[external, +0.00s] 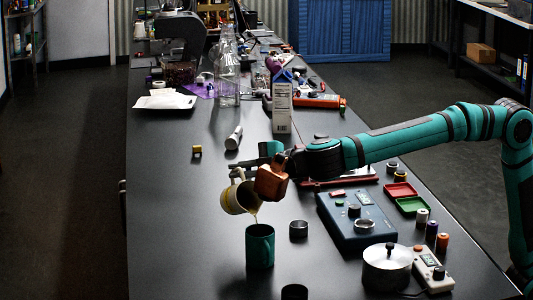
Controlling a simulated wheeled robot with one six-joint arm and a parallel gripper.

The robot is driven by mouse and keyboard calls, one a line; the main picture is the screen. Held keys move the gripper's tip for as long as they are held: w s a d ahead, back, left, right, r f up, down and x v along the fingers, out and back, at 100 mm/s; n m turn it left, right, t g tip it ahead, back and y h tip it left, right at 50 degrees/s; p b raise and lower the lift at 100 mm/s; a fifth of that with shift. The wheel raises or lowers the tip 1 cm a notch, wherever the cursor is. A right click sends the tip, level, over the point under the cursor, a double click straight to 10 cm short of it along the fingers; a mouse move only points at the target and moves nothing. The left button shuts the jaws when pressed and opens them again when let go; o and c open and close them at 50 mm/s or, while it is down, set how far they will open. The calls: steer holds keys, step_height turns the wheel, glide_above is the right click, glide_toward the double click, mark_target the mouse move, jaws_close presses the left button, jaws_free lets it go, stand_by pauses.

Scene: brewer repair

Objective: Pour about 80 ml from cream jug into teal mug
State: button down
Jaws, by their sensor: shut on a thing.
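The cream jug (234,198) is held in the air, tilted with its mouth down to the right. A thin stream of liquid (255,216) runs from its lip toward the teal mug. The teal mug (260,250) stands upright on the table just below and to the right of the jug. My gripper (245,173) is shut on the jug at its upper side. The fingers are small and partly hidden by the copper-brown block at my wrist. The level inside the mug cannot be seen.
A dark ring or cup (298,229) stands right of the mug, and another dark round thing (294,292) sits in front. A blue box (357,218), a metal pot (387,266) and small trays (411,204) fill the right side. The table left of the mug is clear.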

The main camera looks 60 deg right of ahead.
mark_target(240, 193)
steer(key=shift+s+a+r+n+t, duration=0.25)
steer(key=shift+s+r+n+t, duration=0.1)
steer(key=shift+s+r+t, duration=0.1)
steer(key=shift+s+a+r+n+t, duration=0.2)
steer(key=shift+s+r+n+t, duration=0.15)
steer(key=shift+s+r+t, duration=0.1)
stand_by(1.4)
steer(key=shift+s+a+f, duration=0.1)
steer(key=shift+s, duration=0.05)
steer(key=shift+w, duration=0.35)
steer(key=shift+w+d+f+m+g, duration=0.3)
steer(key=shift+w+f+m+g, duration=0.15)
steer(key=shift+f+g, duration=0.1)
steer(key=shift+w+d+f+m+g, duration=0.25)
steer(key=shift+w+f+m+g, duration=0.1)
steer(key=shift+f+m+g, duration=0.15)
steer(key=shift+f, duration=0.1)
steer(key=shift+w+d+f+g, duration=0.1)
steer(key=shift+w+g, duration=0.05)
steer(key=shift+g, duration=0.1)
steer(key=shift+w+d+f+m+g, duration=0.15)
steer(key=shift+w+f+m+g, duration=0.15)
steer(key=shift+f+m+g, duration=0.2)
steer(key=shift+w+d+f+m+g, duration=0.15)
steer(key=shift+w+f+m+g, duration=0.2)
steer(key=shift+f, duration=0.25)
steer(key=shift+f, duration=0.15)
